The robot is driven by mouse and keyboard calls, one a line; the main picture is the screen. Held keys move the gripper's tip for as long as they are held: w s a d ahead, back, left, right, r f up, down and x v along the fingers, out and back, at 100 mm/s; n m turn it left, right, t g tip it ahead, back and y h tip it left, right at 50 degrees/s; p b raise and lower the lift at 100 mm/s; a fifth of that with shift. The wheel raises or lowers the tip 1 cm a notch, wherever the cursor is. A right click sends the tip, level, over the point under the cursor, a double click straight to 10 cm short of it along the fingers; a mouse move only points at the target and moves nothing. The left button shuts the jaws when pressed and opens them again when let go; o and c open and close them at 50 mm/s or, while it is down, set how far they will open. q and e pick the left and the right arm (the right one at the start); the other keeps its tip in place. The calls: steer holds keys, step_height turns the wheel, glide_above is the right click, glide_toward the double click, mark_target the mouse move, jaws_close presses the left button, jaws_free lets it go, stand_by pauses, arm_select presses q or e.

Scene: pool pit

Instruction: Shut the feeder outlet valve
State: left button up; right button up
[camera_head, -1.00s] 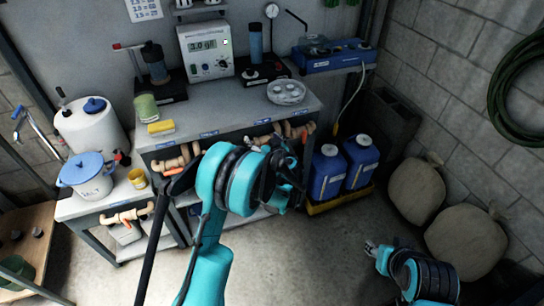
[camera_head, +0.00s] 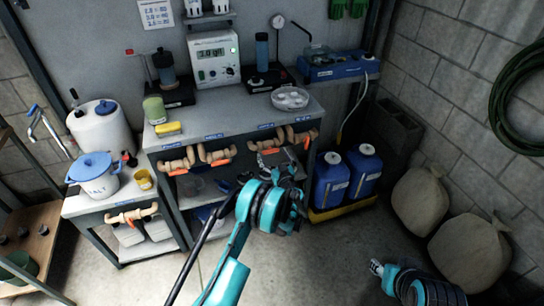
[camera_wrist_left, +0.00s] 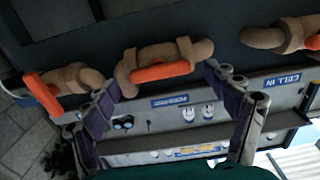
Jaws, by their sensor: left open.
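Several beige pipe valves with orange handles line the bench front: two at left (camera_head: 177,160) (camera_head: 216,154), others to the right (camera_head: 302,136), and one on the lower stand (camera_head: 130,215). I cannot read which label marks the feeder outlet. My left gripper (camera_head: 288,165) is before the right-hand valves and partly hides them. In the left wrist view, its open fingers (camera_wrist_left: 165,105) are on either side of a valve (camera_wrist_left: 160,70), whose orange handle lies along the pipe; contact is unclear. My right gripper (camera_head: 376,266) is low at right, its jaws unclear.
The bench top (camera_head: 215,125) holds a meter (camera_head: 215,60), a green cup (camera_head: 154,109) and a clear dish (camera_head: 290,98). A blue-lidded pot (camera_head: 95,180) stands at left. Blue jugs (camera_head: 330,182) and sacks (camera_head: 420,198) stand at right. Central floor is clear.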

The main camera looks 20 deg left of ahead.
arm_select(q)
steer(key=shift+w+a, duration=0.3)
steer(key=shift+w, duration=0.15)
steer(key=c, duration=1.2)
steer(key=shift+o, duration=0.2)
steer(key=shift+m, duration=0.3)
steer(key=m, duration=0.3)
steer(key=shift+d+m, duration=0.1)
steer(key=shift+m, duration=0.2)
steer(key=m, duration=0.4)
steer(key=shift+w+m, duration=0.1)
steer(key=shift+m, duration=0.2)
steer(key=m, duration=0.4)
steer(key=shift+d+f+m, duration=0.1)
steer(key=shift+f+m, duration=0.05)
steer(key=shift+m, duration=2.35)
